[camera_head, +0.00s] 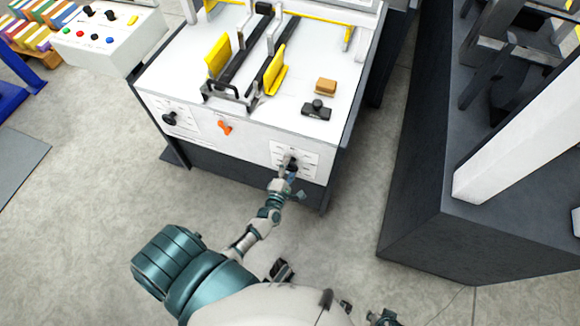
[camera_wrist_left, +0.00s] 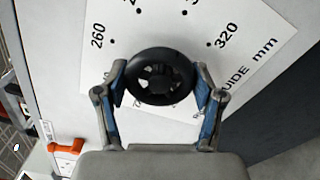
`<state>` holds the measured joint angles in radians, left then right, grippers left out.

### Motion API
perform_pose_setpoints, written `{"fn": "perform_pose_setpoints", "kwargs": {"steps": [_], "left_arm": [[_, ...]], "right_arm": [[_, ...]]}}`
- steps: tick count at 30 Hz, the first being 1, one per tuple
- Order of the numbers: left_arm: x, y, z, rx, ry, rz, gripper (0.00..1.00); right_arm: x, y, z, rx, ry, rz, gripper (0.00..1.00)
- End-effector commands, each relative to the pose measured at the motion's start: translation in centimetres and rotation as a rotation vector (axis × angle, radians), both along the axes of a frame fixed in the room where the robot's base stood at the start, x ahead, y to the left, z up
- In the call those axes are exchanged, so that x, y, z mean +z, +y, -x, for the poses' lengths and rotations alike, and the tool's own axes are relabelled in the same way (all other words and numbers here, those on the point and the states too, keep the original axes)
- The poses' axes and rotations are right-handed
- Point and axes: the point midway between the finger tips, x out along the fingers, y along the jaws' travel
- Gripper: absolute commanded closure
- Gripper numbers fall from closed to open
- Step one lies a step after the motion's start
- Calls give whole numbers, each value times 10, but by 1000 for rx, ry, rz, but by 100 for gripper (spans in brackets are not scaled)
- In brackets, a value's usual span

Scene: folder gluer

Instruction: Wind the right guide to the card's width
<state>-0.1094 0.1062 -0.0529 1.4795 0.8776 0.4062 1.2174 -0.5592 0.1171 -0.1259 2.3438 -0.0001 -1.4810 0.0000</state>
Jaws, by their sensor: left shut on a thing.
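The right knob, a black round handwheel (camera_wrist_left: 161,77), sits on a white dial plate (camera_wrist_left: 98,60) marked 260, 320 and "GUIDE mm". My left gripper (camera_head: 290,170) reaches it on the machine's front panel. In the left wrist view its two blue-padded fingers (camera_wrist_left: 161,88) are shut on the knob's rim from both sides. The right guide (camera_head: 275,73) is a yellow plate on the machine top, and the left guide (camera_head: 218,56) is another yellow plate, with a gap between them. Dark parts at the bottom of the head view may be my right gripper; its fingers are not clear.
An orange switch (camera_head: 225,127) and a left black knob (camera_head: 169,118) are on the same panel. A brown block (camera_head: 326,86) and a black device (camera_head: 317,109) lie on the machine top. A dark machine (camera_head: 430,220) stands right, across open floor.

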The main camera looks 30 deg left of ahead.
Motion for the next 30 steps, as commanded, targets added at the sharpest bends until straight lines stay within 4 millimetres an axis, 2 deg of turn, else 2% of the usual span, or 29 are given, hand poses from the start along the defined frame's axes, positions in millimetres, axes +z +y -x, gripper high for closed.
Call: {"fn": "perform_pose_setpoints", "kwargs": {"steps": [1,16,17,19,30], "left_arm": [[-10,-4,4,-9,19,13,66],[-9,-4,4,-7,14,30,66],[-9,-4,4,-7,14,30,24],[-8,-4,3,-7,12,30,7],[-3,-2,4,-3,2,25,6]], "right_arm": [[0,0,0,0,0,0,60],[2,0,1,-1,-1,1,60],[2,0,0,-1,-1,1,60],[2,0,0,-1,-1,1,60],[3,0,2,0,0,-1,60]]}}
